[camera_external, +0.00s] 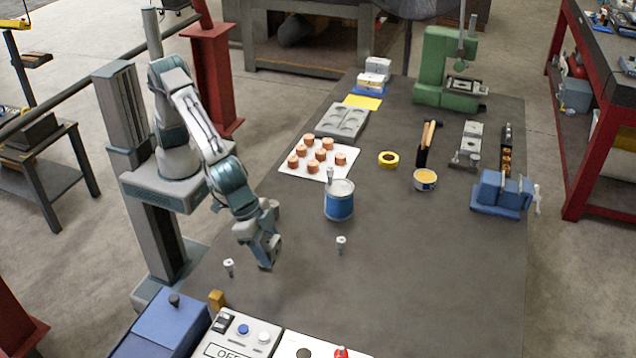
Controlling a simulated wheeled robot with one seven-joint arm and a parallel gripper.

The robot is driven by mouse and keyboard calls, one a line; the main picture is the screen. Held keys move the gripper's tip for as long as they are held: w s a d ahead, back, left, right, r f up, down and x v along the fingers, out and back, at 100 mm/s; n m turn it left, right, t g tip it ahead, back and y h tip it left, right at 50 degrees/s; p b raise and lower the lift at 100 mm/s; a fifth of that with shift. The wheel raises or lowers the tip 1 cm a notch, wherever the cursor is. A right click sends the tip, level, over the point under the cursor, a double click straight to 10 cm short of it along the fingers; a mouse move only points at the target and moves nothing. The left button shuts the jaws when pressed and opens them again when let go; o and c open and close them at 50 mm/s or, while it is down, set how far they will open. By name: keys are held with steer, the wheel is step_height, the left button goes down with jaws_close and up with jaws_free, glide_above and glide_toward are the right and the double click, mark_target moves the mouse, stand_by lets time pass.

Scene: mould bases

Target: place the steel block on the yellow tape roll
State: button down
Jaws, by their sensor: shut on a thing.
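The yellow tape roll (389,158) lies flat on the grey bench, right of the white tray of copper-coloured pieces. Nothing is seen on top of it. My gripper (267,262) points down over the left front of the bench, well to the left of the tape roll and nearer the camera. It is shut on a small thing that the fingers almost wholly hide. I take this for the steel block, as no loose steel block stands out elsewhere. Its shape and tilt cannot be made out.
A blue tin (339,201) with a brush stands between my gripper and the tape roll. Small metal pegs (341,244) stand near. The front right bench is clear.

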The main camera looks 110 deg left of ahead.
steer(key=shift+s+d+r, duration=0.25)
steer(key=shift+s+r, duration=0.05)
steer(key=shift+r, duration=0.15)
steer(key=w+a+n, duration=0.1)
steer(key=w+a, duration=0.6)
steer(key=a, duration=0.4)
steer(key=n+y+p, duration=0.2)
steer(key=n+p, duration=0.1)
glide_above(394, 157)
steer(key=s, duration=0.2)
steer(key=f, duration=0.2)
steer(key=d+f, duration=0.1)
steer(key=f, duration=0.1)
steer(key=shift+w, duration=0.25)
steer(key=shift+a+f+p, duration=0.1)
steer(key=shift+f+p, duration=0.7)
steer(key=shift+f, duration=1.35)
steer(key=shift+f, duration=0.15)
steer(key=shift+c, duration=2.4)
jaws_free()
steer(key=shift+s+f, duration=0.1)
